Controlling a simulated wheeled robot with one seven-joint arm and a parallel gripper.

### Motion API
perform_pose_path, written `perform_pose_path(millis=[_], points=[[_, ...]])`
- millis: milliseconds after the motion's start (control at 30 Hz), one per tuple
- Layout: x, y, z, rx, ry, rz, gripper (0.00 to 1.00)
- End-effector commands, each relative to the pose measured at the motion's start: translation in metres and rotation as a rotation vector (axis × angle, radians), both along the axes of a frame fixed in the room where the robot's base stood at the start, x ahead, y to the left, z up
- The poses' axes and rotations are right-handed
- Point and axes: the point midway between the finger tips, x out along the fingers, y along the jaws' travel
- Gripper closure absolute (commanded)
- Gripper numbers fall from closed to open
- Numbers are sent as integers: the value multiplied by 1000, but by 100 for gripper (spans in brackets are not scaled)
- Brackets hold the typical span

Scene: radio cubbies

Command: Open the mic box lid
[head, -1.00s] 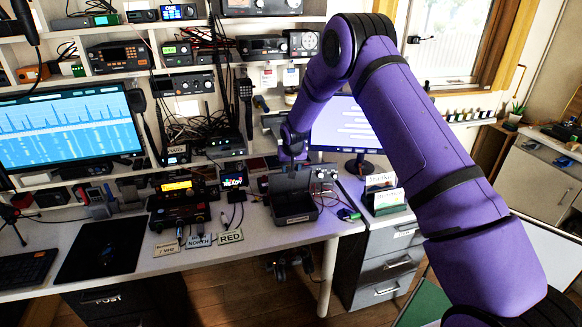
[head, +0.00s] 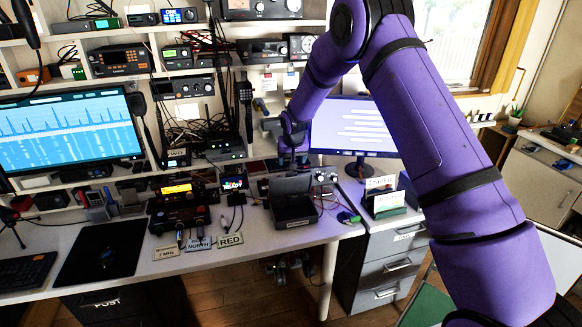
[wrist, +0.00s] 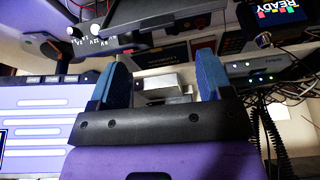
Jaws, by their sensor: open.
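The mic box (head: 295,214) is a dark, open-topped box near the front edge of the desk. Its interior shows from above. Its dark lid (head: 290,184) stands raised, roughly upright, at the back of the box. My gripper (head: 292,163) is above and behind the lid, pointing down. Its fingertips are hard to make out in the head view, and I cannot tell whether they touch the lid. In the wrist view the two blue fingers of my gripper (wrist: 160,80) are spread apart with nothing held between them.
A small box with knobs (head: 326,178) stands right of the mic box, with cables beside it. A READY screen (head: 234,184) and a radio (head: 180,215) are to the left. Label cards (head: 230,240) lie in front. A monitor (head: 355,127) stands behind right.

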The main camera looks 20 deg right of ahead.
Motion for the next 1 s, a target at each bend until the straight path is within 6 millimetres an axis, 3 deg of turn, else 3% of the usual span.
perform_pose_path(millis=[100, 300, 667, 867, 1000], points=[[-7, 1, 21, 1, -3, -1, 28], [-14, 1, 40, 2, -1, -2, 28], [-16, 2, 46, 1, -1, -1, 28], [-21, 0, 57, 1, -4, -1, 71], [-36, -5, 90, 0, -12, 2, 100]])
